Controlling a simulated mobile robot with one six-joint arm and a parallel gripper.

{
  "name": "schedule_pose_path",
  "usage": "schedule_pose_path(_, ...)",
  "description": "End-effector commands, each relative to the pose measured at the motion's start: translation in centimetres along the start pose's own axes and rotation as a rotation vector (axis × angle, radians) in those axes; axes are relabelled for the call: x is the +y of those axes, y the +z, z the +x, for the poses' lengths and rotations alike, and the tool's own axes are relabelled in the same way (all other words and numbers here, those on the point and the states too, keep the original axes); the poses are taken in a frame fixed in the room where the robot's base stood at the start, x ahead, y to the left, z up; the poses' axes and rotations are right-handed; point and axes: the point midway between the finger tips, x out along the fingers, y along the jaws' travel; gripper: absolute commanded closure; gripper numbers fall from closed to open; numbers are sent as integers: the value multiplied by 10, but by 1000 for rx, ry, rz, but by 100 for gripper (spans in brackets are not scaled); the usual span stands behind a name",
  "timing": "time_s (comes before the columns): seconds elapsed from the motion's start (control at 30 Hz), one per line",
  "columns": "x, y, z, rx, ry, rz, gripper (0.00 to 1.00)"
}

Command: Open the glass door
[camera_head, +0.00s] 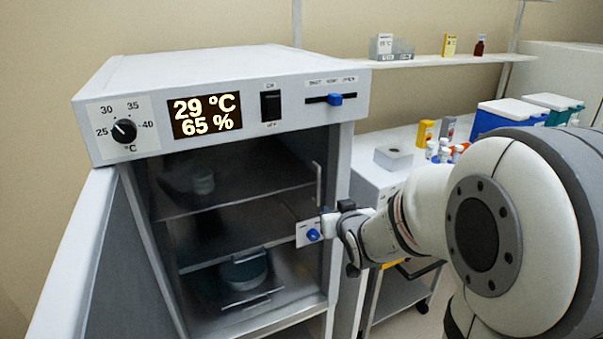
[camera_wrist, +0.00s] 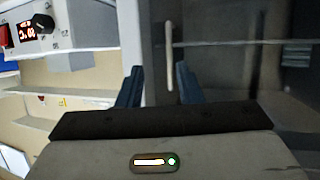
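The glass door (camera_head: 235,235) is a dark see-through pane across the front of the white incubator (camera_head: 225,75), and it looks shut. A slim pale upright handle (camera_head: 318,185) is near its right edge. It also shows in the wrist view as a pale bar (camera_wrist: 170,52), ahead of my gripper and toward the right finger.
The outer door (camera_head: 75,260) stands swung open at the left. Shelves behind the glass hold containers (camera_head: 245,270). To the right are a bench with a grey box (camera_head: 393,156), vials and a blue cooler box (camera_head: 508,115), and a cart below.

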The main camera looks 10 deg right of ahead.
Motion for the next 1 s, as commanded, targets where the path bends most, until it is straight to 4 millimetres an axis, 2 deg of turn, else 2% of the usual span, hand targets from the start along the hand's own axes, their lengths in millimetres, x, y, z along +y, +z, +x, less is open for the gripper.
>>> schedule_pose_path(0.03, 0, -2, 10, 60, -11, 1, 67)
schedule_pose_path(0.1, -1, -11, 19, 150, -29, 3, 67)
schedule_pose_path(0.33, -5, -26, 29, 329, -73, 13, 67)
schedule_pose_path(0.47, -6, -32, 35, 356, -81, 15, 67)
schedule_pose_path(0.8, -10, -51, 82, 357, -81, 15, 67)
schedule_pose_path(1.0, -11, -57, 99, 357, -80, 15, 67)
